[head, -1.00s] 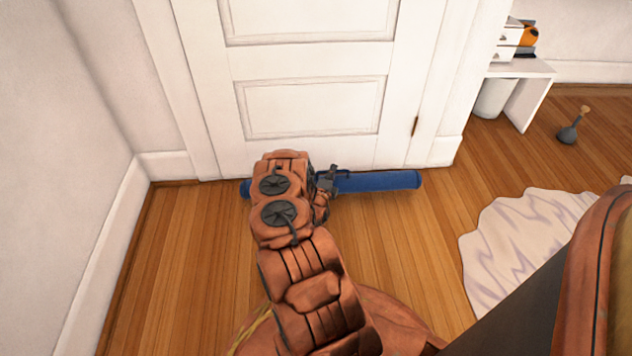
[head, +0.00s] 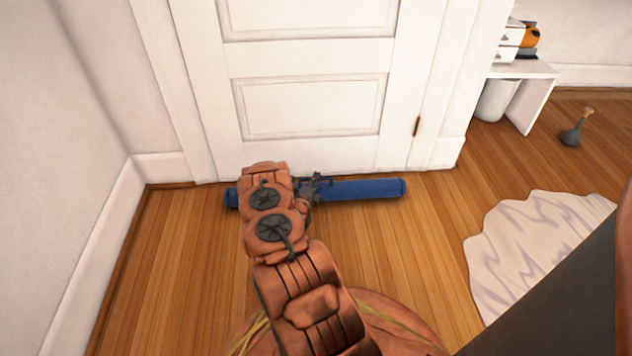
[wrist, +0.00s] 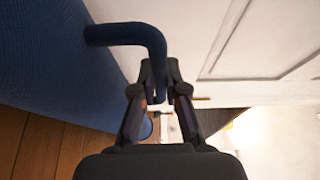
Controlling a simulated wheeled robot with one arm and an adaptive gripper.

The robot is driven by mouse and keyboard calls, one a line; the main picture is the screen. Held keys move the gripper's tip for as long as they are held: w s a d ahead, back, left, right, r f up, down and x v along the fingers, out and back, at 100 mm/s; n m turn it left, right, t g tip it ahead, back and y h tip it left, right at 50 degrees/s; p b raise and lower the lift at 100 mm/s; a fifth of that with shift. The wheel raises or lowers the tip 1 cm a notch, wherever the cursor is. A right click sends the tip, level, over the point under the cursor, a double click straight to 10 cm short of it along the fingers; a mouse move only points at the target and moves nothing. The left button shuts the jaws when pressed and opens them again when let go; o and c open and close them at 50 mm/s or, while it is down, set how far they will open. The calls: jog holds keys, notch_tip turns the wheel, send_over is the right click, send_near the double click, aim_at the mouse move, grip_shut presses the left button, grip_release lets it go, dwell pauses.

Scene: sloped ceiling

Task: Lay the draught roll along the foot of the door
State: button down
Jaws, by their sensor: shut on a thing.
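The draught roll (head: 365,189) is a long blue cylinder lying roughly parallel to the foot of the white door (head: 310,108). It is a little in front of the door in the head view; I cannot tell whether it touches the door or the floor. My arm hides part of its left half. My gripper (head: 318,186) is at the middle of the roll. In the wrist view my gripper (wrist: 160,92) is shut on the roll's dark, bent handle (wrist: 135,34). The roll's blue side (wrist: 50,65) fills the left of that view.
A white wall with skirting (head: 95,240) stands on the left. On the right are a white shelf unit (head: 530,85), a white bin (head: 494,100), a plunger (head: 572,134) and a pale wavy-patterned rug (head: 530,240). The wooden floor (head: 175,265) in front of the door is clear.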

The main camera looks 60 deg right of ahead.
jog(key=shift+r, duration=0.1)
jog(key=c, duration=1.2)
grip_release()
jog(key=p+v, duration=0.4)
jog(key=v, duration=0.8)
jog(key=shift+w+p, duration=0.2)
jog(key=shift+p, duration=0.2)
